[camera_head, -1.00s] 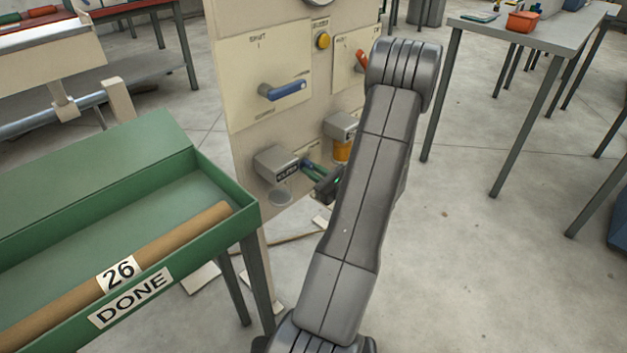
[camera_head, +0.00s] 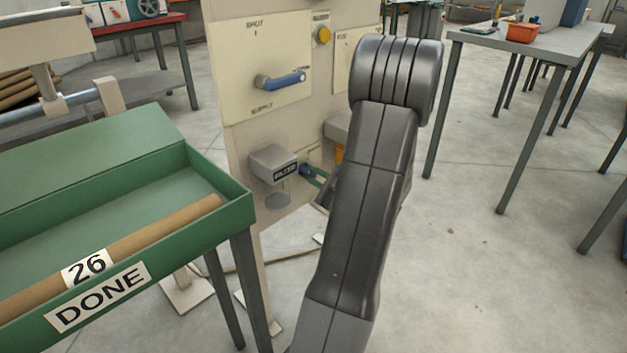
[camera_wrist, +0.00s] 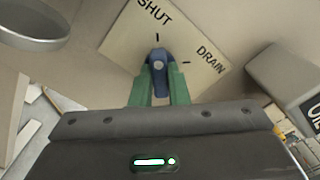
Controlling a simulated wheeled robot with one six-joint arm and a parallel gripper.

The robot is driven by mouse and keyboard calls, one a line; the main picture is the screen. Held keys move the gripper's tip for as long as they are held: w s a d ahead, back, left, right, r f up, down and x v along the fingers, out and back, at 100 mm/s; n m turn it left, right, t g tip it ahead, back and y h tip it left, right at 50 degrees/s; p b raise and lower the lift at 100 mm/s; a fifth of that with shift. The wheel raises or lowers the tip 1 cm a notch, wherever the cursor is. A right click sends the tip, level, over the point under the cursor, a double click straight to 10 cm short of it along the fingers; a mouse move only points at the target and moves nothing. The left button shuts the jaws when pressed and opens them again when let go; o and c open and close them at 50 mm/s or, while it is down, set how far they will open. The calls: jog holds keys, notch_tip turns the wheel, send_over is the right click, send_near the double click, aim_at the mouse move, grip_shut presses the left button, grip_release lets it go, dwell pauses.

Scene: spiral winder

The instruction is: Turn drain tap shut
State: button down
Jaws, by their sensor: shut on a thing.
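The blue drain tap (camera_wrist: 158,68) sits on a cream plate (camera_wrist: 126,45) marked SHUT and DRAIN, in the wrist view. My gripper (camera_wrist: 158,88) has its green fingers closed on the tap from both sides. The tap's pointing end is hard to tell, since the fingers and the dark gripper body cover part of it. In the head view, the drain tap (camera_head: 306,170) shows as a small blue spot beside the grey FILTER box, with my gripper (camera_head: 314,174) at it. My arm hides the right part of the panel.
Above, a blue lever (camera_head: 282,80) sits on a larger plate, with a yellow button (camera_head: 323,35) beside it. The grey FILTER box (camera_head: 272,163) is close left of my gripper. A green DONE tray (camera_head: 240,212) stands at left, a grey table (camera_head: 540,38) at right.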

dwell(0.4)
jog(key=c, duration=1.4)
grip_release()
jog(key=shift+d, duration=0.1)
jog(key=p+v, duration=0.3)
jog(key=v, duration=1)
jog(key=shift+s+d, duration=0.2)
jog(key=shift+s, duration=0.1)
jog(key=b+x, duration=0.3)
jog(key=x, duration=1.1)
